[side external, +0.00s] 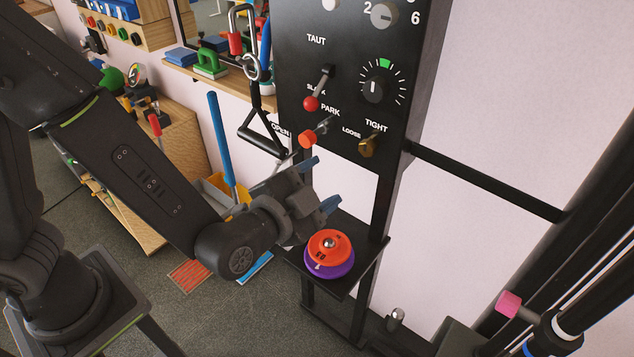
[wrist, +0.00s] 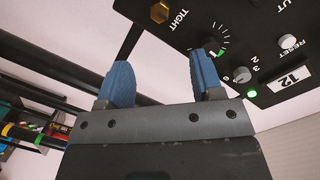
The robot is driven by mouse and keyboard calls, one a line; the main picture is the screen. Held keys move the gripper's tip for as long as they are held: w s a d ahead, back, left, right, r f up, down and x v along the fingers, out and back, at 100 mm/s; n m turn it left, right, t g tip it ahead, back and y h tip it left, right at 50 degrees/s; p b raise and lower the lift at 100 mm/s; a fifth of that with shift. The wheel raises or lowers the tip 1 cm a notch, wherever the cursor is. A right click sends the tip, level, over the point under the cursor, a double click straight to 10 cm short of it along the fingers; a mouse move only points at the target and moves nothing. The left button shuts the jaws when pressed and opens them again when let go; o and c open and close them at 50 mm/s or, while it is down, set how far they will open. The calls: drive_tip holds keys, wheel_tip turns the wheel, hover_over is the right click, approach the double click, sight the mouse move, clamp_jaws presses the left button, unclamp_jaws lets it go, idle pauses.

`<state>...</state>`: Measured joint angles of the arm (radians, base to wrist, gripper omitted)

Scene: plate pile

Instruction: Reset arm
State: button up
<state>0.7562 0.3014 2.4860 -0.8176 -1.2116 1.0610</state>
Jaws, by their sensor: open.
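My gripper (side external: 322,183) is open and empty, with its two blue fingers spread apart. In the side external view it is in front of the lower part of the black control panel (side external: 342,45), above and left of the plate pile. The pile is an orange-red plate (side external: 318,242) lying on a purple plate (side external: 322,268), on a small black shelf (side external: 368,262). A metal peg end shows at the centre of the pile. In the wrist view the blue fingers (wrist: 161,83) point up toward the panel (wrist: 240,50), whose label reads 12 by a lit green light.
The panel carries a red-ended lever (side external: 312,102), an orange-red knob (side external: 307,140), a brass knob (side external: 369,147) and a dial (side external: 373,90). A black handle (side external: 263,135) hangs on the left. A pink-ended bar (side external: 510,303) is at lower right. Wooden shelves with tools stand behind my arm.

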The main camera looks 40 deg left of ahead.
drive_tip(key=s+a+r+n+g+h, duration=0.2)
drive_tip(key=a+r+n+g+h, duration=0.15)
drive_tip(key=a+r+g, duration=0.2)
drive_tip(key=s+a+r+n+g+y, duration=0.1)
drive_tip(key=s+a+n+g+y, duration=0.2)
drive_tip(key=s+a, duration=0.9)
drive_tip(key=s+n+g, duration=0.1)
drive_tip(key=n+g, duration=0.1)
drive_tip(key=shift+s+r+n+g, duration=0.3)
drive_tip(key=shift+s+n+g, duration=0.05)
drive_tip(key=shift+s, duration=0.05)
